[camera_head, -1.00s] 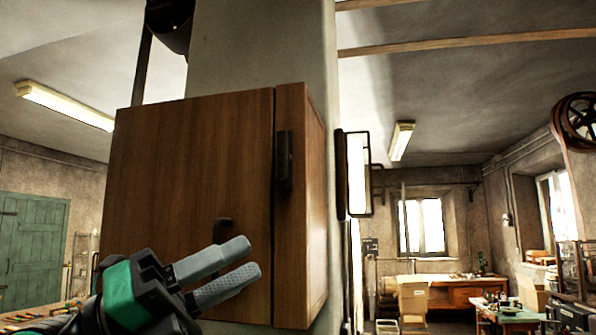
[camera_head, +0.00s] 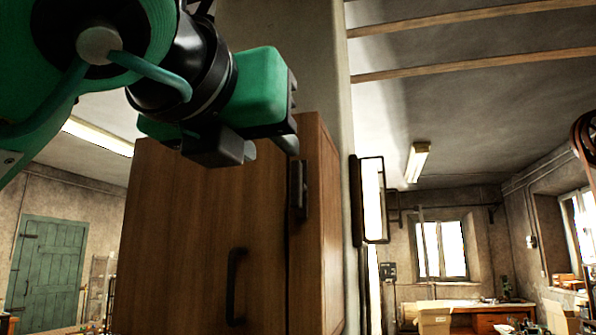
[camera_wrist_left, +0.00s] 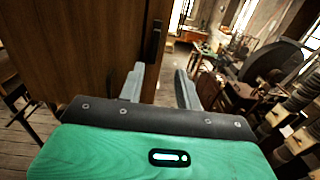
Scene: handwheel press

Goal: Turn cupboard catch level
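The wooden cupboard (camera_head: 185,230) fills the middle of the head view, with its door shut. Its dark catch (camera_head: 298,190) stands upright near the door's right edge. A dark bar handle (camera_head: 236,285) sits lower on the door. My left gripper (camera_head: 272,148) is at the cupboard's upper part, just above the catch in the picture; its fingers are largely hidden behind its own body. In the left wrist view the fingers (camera_wrist_left: 160,72) are apart with nothing between them, and the dark catch (camera_wrist_left: 153,42) shows beyond them. My right gripper is not in view.
The cupboard is fixed to a plaster pillar (camera_head: 300,60). A dark-framed panel (camera_head: 372,200) stands out to its right. A green door (camera_head: 45,265) and a workbench by the window (camera_head: 440,250) are far behind.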

